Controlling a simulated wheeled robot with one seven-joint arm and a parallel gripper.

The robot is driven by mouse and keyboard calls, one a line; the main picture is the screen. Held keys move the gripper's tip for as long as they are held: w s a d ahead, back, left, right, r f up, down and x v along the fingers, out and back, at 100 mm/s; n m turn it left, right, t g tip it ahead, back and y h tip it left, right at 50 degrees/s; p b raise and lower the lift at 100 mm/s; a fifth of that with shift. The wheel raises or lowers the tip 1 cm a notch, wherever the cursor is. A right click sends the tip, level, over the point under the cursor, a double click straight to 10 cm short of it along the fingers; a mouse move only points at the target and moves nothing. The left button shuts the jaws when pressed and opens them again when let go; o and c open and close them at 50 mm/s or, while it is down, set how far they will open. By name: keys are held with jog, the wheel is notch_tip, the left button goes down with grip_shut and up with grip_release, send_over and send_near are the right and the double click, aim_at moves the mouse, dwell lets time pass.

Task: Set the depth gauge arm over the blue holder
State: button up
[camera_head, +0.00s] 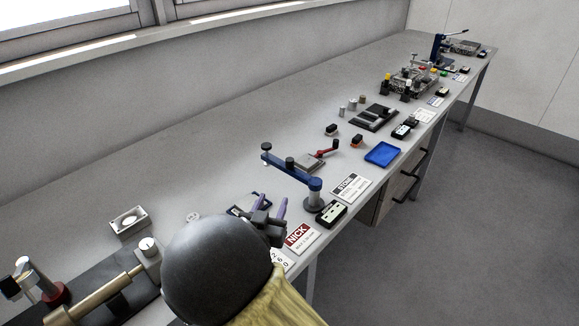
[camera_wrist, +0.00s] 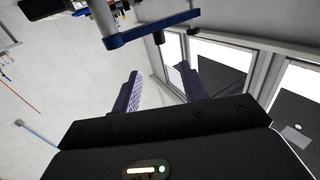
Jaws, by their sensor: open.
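The depth gauge arm (camera_head: 288,172) is a blue bar on a grey post at the bench front, with dark knobs on it. Its free end points back and left, toward the wall. The blue bar also crosses the top of the wrist view (camera_wrist: 150,29), beyond my fingers. My gripper (camera_head: 271,203) is open and empty, left of the post and apart from the bar; its two purple fingers also show in the wrist view (camera_wrist: 158,80). A dark, blue-edged piece (camera_head: 237,209) lies behind my fingers, partly hidden; I cannot tell whether it is the blue holder.
A blue tray (camera_head: 382,153) lies to the right, and a red-handled clamp (camera_head: 322,153) behind the arm. A NICK card (camera_head: 299,237) and a STONE card (camera_head: 350,187) lie along the front edge. The back strip of the bench is clear.

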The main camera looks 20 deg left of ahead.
aim_at(289, 165)
jog(key=shift+w, duration=0.1)
jog(key=w, duration=0.5)
jog(key=w+a+p, duration=0.1)
jog(key=w, duration=0.5)
jog(key=w+p, duration=0.1)
jog(key=w, duration=0.5)
jog(key=shift+w+a, duration=0.15)
jog(key=shift+c, duration=0.2)
grip_shut()
